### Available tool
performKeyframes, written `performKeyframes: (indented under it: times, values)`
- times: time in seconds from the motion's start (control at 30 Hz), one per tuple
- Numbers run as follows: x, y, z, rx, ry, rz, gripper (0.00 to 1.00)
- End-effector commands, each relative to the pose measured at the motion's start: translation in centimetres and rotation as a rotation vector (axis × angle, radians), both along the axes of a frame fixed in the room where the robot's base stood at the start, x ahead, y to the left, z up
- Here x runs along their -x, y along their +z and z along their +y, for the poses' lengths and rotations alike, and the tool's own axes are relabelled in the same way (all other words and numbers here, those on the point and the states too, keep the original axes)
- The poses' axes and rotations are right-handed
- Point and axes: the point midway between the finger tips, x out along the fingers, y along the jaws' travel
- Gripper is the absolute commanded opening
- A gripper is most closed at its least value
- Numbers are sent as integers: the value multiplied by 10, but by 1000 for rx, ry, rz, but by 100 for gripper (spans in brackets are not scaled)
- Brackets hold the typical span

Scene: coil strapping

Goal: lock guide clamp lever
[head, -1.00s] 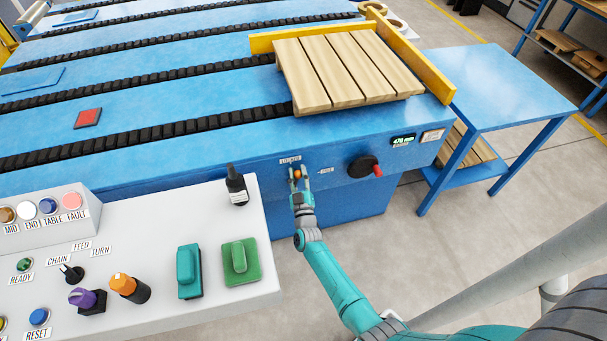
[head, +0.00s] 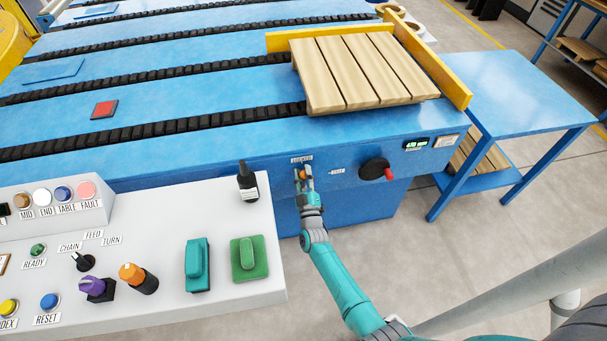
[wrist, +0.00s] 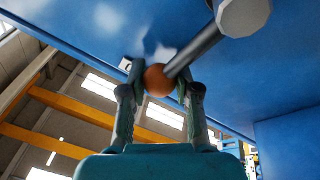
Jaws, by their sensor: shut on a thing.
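The guide clamp lever is a grey rod (wrist: 197,55) with an orange ball knob (wrist: 157,80), running from a pale round pivot (wrist: 243,15) at the upper right of the wrist view. In the head view the orange knob (head: 304,174) shows just below the LOCKED label (head: 301,159) on the blue front panel, left of the OPEN label (head: 338,171). My gripper (head: 305,177) is shut on the knob, one finger on each side; it also shows in the wrist view (wrist: 160,88). The rod is mostly hidden in the head view.
A handwheel with a red knob (head: 375,170) is on the panel to the right. A grey control console (head: 215,275) stands left of my arm. A wooden pallet (head: 362,72) lies against the yellow guide (head: 440,70) above. A blue side table (head: 530,95) stands at right.

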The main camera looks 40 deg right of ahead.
Motion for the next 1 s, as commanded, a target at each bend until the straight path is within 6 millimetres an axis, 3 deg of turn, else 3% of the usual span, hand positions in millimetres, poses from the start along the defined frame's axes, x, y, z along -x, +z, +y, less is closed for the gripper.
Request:
performKeyframes:
  times: [0.03,0.1,0.53,1.0]
  values:
    - [-1,0,1,1,3,2,38]
    - [-1,0,1,1,3,2,56]
    - [6,-3,4,0,2,2,57]
    - [79,-25,41,0,4,3,57]
